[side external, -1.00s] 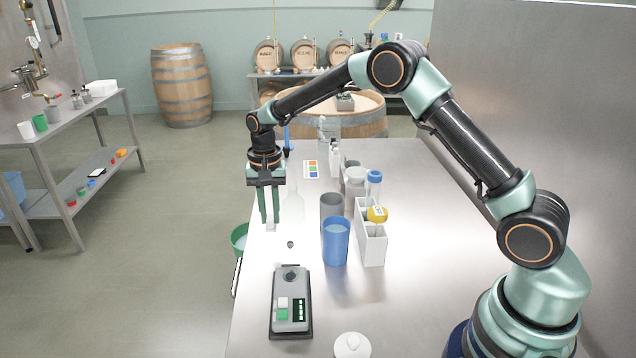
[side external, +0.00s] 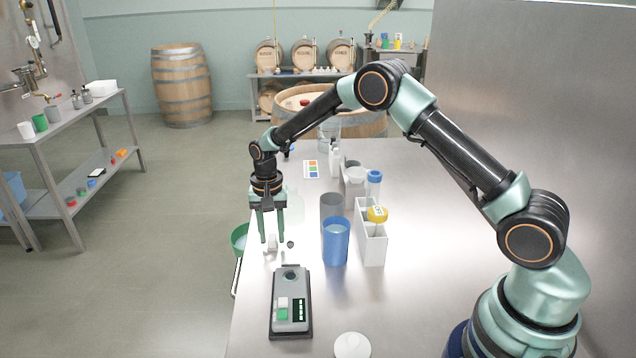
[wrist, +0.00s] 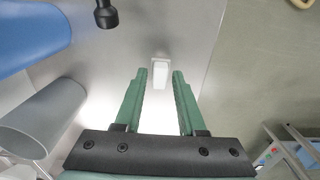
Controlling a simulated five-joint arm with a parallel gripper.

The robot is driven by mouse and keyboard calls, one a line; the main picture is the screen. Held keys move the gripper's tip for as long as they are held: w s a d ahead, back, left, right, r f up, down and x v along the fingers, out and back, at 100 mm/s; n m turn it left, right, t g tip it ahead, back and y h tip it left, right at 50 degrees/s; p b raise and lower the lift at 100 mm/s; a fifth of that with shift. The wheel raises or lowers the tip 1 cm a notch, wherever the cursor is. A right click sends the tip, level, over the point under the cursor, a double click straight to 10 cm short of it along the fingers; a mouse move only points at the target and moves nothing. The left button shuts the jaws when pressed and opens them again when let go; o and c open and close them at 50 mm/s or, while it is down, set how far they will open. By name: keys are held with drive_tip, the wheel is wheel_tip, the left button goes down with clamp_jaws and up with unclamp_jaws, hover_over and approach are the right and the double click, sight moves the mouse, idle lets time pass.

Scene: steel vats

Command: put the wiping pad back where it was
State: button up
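The wiping pad looks to be the small white block (side external: 271,244) on the steel bench near its left edge. In the wrist view the pad (wrist: 160,74) lies just past my fingertips, in line with the gap between them. My gripper (side external: 271,242) points down over it, with its two green fingers apart, one on each side of the pad. In the wrist view my gripper (wrist: 159,74) is open, and clear space shows between each finger and the pad. I cannot tell how high the fingertips are above the bench.
A small dark knob (side external: 290,244) stands right of the pad. A blue cup (side external: 336,242), a grey cup (side external: 331,206) and a white rack (side external: 372,240) stand further right. A grey-green device (side external: 291,302) lies in front. A green bin (side external: 239,238) sits beyond the left edge.

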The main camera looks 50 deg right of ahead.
sight(272, 237)
drive_tip(key=shift+r, duration=0.1)
wheel_tip(272, 237, up, 12)
drive_tip(key=s+d+r+n+t, duration=0.1)
drive_tip(key=s+r+n+t, duration=0.25)
drive_tip(key=s+r, duration=0.7)
drive_tip(key=s+d+n+t, duration=0.1)
drive_tip(key=s+n, duration=0.4)
drive_tip(key=s, duration=0.7)
drive_tip(key=shift+s+r+t, duration=0.3)
drive_tip(key=shift+r+t, duration=0.1)
drive_tip(key=shift+t, duration=0.15)
